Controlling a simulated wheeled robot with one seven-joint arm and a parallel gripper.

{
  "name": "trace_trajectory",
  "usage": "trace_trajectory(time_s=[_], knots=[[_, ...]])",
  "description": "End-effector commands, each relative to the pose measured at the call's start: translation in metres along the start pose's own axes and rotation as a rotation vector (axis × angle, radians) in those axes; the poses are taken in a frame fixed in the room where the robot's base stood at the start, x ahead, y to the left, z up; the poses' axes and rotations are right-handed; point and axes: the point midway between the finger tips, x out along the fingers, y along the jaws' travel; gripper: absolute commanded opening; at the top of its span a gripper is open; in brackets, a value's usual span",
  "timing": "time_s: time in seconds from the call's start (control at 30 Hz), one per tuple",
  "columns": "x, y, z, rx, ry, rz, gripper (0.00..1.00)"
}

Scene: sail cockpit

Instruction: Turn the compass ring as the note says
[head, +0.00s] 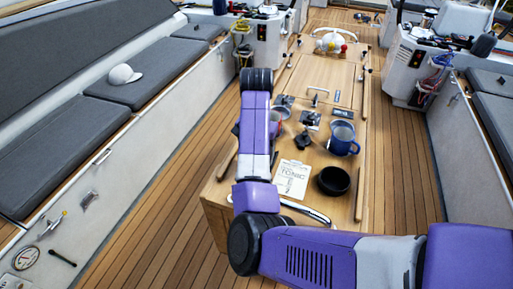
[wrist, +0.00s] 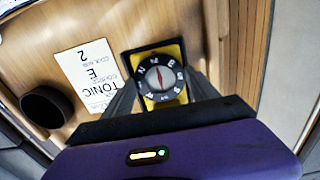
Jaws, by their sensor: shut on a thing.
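The compass (wrist: 182,92) has a yellow base, and its black ring (wrist: 141,73) has white marks around a pale dial with a red needle. My gripper (wrist: 160,86) has one finger on either side of the ring and is shut on it. In the head view my arm hides the compass and the gripper's fingertips. The white note (wrist: 78,70) lies on the table left of the compass, upside down in the wrist view; it also shows in the head view (head: 292,179). "TONIC" is readable; the smaller print is not clear.
A black bowl (head: 333,181) and a blue mug (head: 343,139) stand on the wooden table (head: 225,190) right of the note. A red mug (head: 278,113) is partly behind my arm. Cushioned benches (head: 70,130) flank the cockpit, with wooden floor between.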

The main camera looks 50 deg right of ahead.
Motion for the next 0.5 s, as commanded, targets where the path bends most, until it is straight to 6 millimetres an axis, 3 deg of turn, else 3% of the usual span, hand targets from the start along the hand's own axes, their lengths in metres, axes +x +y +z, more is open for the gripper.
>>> trace_trajectory(time_s=[0.5], knots=[[0.0003, -0.0005, 0.0002, -0.483, 0.0, -0.001, 0.28]])
